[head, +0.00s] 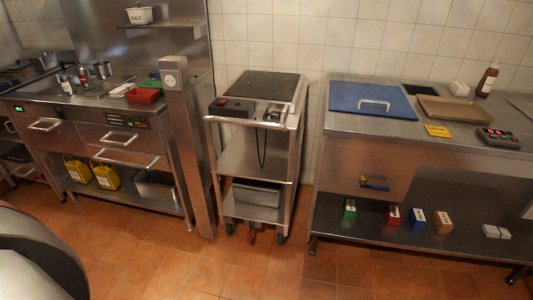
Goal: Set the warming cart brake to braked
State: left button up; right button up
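The warming cart (258,163) stands in the middle of the head view, a steel trolley with a black hotplate top (262,86) and two lower shelves. A small red lever or pedal (250,238) shows low at its front, by the floor between the dark casters (281,238). It looks like the brake, but it is too small to tell its setting. A black box with a red mark (232,107) sits on the cart's front left top, and a dark cable hangs down the front. Neither of my grippers is in view.
A steel post with a socket (174,78) stands close left of the cart, beside a counter with drawers (118,135). A steel table (350,125) with a blue lidded board stands to the right, small boxes on its lower shelf. The tiled floor (215,275) in front is clear.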

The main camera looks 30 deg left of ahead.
aim_at(249, 235)
jog(key=i+j+z, duration=0.1)
jog(key=j, duration=0.35)
jog(key=i+j+z, duration=0.1)
jog(key=i+j, duration=0.15)
jog(key=j, duration=0.25)
jog(key=i+j+z, duration=0.15)
jog(key=j, duration=0.3)
jog(key=i+j+z, duration=0.1)
jog(key=j, duration=0.4)
jog(key=i+j+z, duration=0.1)
jog(key=j, duration=0.4)
jog(key=i+j+z, duration=0.1)
jog(key=j, duration=0.45)
